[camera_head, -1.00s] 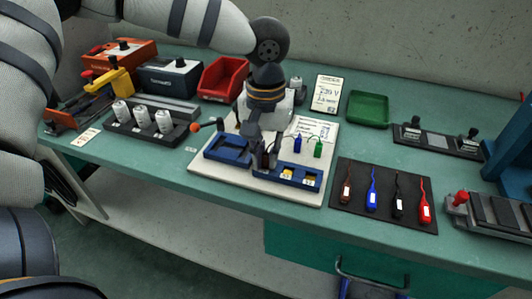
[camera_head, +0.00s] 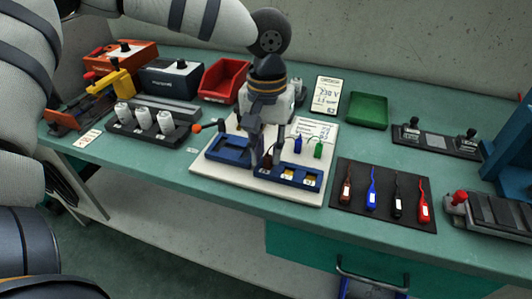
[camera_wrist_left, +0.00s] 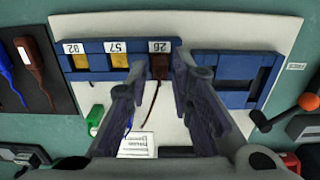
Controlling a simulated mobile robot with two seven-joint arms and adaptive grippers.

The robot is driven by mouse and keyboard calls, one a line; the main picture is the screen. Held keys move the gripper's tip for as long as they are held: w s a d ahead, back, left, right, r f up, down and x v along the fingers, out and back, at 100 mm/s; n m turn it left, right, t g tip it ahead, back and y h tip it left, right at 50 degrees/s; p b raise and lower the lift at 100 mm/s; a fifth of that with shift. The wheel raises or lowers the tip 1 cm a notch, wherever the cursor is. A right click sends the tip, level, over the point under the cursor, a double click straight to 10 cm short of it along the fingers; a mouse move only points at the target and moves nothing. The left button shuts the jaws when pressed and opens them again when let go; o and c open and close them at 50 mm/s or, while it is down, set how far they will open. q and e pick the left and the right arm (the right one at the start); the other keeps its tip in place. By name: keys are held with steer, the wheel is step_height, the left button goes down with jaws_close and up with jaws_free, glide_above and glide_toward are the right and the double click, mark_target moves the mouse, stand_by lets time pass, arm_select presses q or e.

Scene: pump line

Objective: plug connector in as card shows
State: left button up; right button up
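The white board (camera_head: 210,172) carries an empty blue frame (camera_head: 228,148) and a blue socket block (camera_head: 298,174). In the left wrist view, the block (camera_wrist_left: 98,76) has numbered slots; two show yellow inside. A brown connector (camera_wrist_left: 160,67) sits in the slot nearest the empty frame, its thin brown wire trailing. My left gripper (camera_wrist_left: 158,68) is open, its fingertips on either side of this connector with gaps visible. Blue (camera_head: 297,144) and green (camera_head: 319,149) connectors stand behind the block. The card (camera_head: 326,94) shows 230 V; its smaller text is hard to read. My right gripper is out of view.
A dark mat (camera_head: 384,194) with several coloured tools lies right of the board. A rack of white cylinders (camera_head: 145,124) and an orange-knobbed lever (camera_head: 197,128) stand left. A red bin (camera_head: 222,79) and green tray (camera_head: 367,110) stand behind.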

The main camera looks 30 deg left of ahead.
arm_select(q)
steer(key=shift+r, duration=1.5)
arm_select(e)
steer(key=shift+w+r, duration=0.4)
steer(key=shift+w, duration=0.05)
arm_select(q)
steer(key=shift+o, duration=0.3)
steer(key=o, duration=0.5)
steer(key=shift+r, duration=1.45)
jaws_close()
